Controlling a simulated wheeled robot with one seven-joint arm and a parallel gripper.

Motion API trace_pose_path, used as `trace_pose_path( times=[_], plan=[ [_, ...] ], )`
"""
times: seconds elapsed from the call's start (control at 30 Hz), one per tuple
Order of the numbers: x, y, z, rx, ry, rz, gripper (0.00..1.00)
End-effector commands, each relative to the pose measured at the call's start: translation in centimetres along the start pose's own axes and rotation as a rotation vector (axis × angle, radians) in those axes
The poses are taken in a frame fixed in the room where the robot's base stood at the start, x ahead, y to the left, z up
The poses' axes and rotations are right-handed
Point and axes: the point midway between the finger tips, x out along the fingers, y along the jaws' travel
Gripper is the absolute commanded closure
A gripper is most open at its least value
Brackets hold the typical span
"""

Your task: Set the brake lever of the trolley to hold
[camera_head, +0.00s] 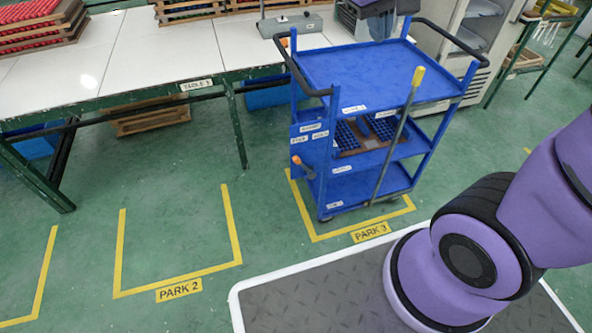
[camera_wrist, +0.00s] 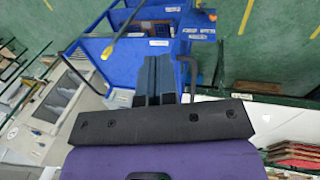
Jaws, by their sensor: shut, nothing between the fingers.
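The blue trolley (camera_head: 345,65) stands inside the yellow-lined bay marked PARK 3. On its left end are small white labels, too small to read surely. A lever with an orange tip (camera_head: 296,160) sticks out low on that end, near the labels; it appears to be the brake lever, and I cannot tell its setting. A long grey rod with a yellow grip (camera_head: 417,78) stands slanted against the trolley's near side. My gripper shows in the wrist view (camera_wrist: 157,60), shut and empty, with the trolley (camera_wrist: 110,62) and its labels beyond the fingertips.
A dark handle bar (camera_head: 290,65) rises at the trolley's left end. A pale cabinet (camera_head: 455,45) is behind right. The PARK 2 floor (camera_head: 178,240) is clear.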

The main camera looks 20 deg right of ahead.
Motion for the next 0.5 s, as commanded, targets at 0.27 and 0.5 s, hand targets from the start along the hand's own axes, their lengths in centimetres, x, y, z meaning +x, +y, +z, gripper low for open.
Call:
trace_pose_path(
  times=[0.27, 0.5],
  plan=[
    [3.3, -2.0, -4.3, -0.041, -0.099, 0.129, 1.0],
    [6.5, -4.0, -7.6, -0.076, -0.162, 0.254, 1.0]
  ],
)
